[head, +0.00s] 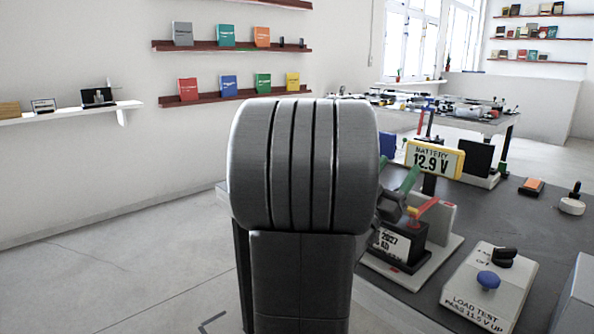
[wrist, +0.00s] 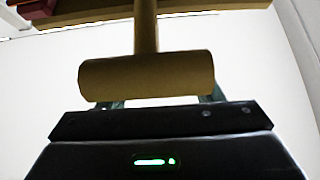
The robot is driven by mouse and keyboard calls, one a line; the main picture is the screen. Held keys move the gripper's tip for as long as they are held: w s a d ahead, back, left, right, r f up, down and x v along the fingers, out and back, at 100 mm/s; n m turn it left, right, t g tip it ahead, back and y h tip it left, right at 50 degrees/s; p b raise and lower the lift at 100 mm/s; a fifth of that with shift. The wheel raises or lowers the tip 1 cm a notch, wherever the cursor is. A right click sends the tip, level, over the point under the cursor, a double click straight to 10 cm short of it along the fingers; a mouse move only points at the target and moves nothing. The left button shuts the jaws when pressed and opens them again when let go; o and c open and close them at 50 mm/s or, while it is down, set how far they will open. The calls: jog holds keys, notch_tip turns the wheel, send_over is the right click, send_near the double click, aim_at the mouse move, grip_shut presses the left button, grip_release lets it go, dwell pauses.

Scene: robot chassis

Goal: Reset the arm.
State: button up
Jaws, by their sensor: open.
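In the head view my grey arm link (head: 305,170) stands upright in the middle and hides part of the workbench. I cannot make out my gripper there. In the wrist view my gripper (wrist: 162,100) shows as a black body with a green light and two dark fingertips set apart. A tan cylinder with a stem (wrist: 146,78) spans the space in front of the fingers and partly hides them. I cannot tell what it is or whether it touches them.
A dark workbench (head: 530,218) at right holds a battery meter (head: 434,159), a load-test box (head: 489,287) and a dark battery (head: 399,245). Shelves with small boxes (head: 228,85) hang on the left wall. The floor (head: 120,270) at left is clear.

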jog(key=shift+g+y, duration=0.5)
jog(key=shift+y, duration=0.1)
jog(key=r+p, duration=0.1)
jog(key=p, duration=0.1)
jog(key=w+d+r+p, duration=0.1)
jog(key=p, duration=0.1)
jog(key=d+r+p, duration=0.1)
jog(key=p, duration=0.1)
jog(key=shift+w+r, duration=0.1)
jog(key=shift+w, duration=0.3)
